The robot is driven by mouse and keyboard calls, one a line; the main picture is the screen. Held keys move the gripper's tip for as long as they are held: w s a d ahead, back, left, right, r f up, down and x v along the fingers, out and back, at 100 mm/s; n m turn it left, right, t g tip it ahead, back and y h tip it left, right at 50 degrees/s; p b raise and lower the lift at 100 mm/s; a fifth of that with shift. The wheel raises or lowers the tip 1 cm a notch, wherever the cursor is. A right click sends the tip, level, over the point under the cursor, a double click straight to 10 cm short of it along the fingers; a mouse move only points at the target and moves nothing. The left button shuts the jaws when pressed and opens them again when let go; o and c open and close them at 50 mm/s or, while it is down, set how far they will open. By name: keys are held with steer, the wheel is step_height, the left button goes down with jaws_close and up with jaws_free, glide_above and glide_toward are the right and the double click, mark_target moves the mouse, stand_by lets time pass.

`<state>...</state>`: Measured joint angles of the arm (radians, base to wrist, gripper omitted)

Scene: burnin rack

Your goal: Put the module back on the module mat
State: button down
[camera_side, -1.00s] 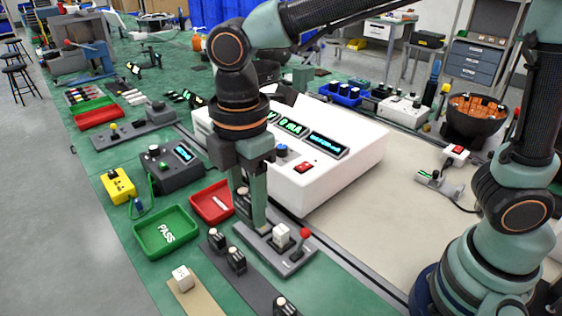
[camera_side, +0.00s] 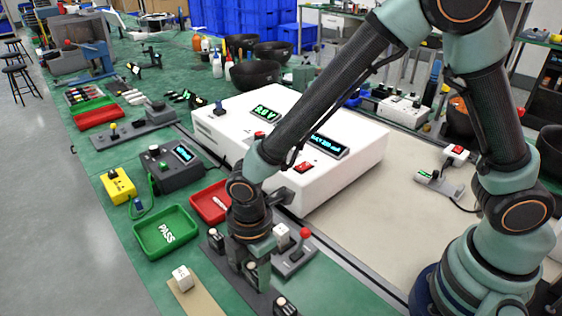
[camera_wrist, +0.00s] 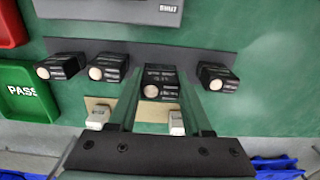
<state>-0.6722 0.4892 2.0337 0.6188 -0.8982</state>
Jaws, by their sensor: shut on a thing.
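My gripper (camera_side: 254,270) is low over the dark grey module mat (camera_side: 205,252), pointing down. In the wrist view its two fingers are shut on a black module (camera_wrist: 160,88) with a pale round dot. The held module is in the gap between its neighbours, over or on the mat (camera_wrist: 190,52); I cannot tell if it touches. Two black modules, the outer (camera_wrist: 55,67) and the inner (camera_wrist: 107,67), sit to its left on the mat. Another module (camera_wrist: 216,77) sits to its right. In the side view my gripper mostly hides the held module.
A grey fixture with a red-knobbed lever (camera_side: 304,236) and a white block stands just behind my gripper. A tan strip with a white cube (camera_side: 183,278) lies in front. A green PASS tray (camera_side: 165,255), a red tray (camera_side: 205,216) and a large white instrument (camera_side: 350,165) are close by.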

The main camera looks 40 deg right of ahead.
steer(key=shift+f, duration=1.05)
steer(key=c, duration=0.6)
jaws_free()
steer(key=shift+f, duration=0.1)
